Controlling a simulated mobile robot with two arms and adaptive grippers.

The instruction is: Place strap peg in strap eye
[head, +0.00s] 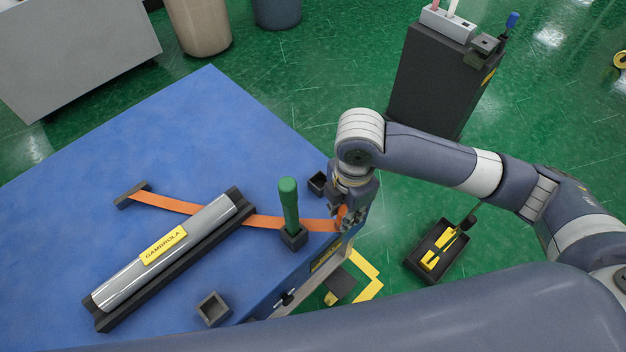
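An orange strap (263,222) runs across the blue table from a dark block (132,195), passes out of sight at the wrapped roll, and comes out toward the table's right edge. My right gripper (346,216) is at that edge, with its fingers closed around the strap's orange end (341,214), which looks like an upright peg. The fingers partly hide this end. A small dark square socket (317,183) sits just left of the gripper; I cannot tell whether it is the strap eye. My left gripper is not in view.
A grey roll labelled GAMBROLA (130,278) lies in a dark cradle (185,273). A green handle (289,205) stands in a dark holder (293,238) close to the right gripper. An open square box (213,308) is at the front. The table's far part is clear.

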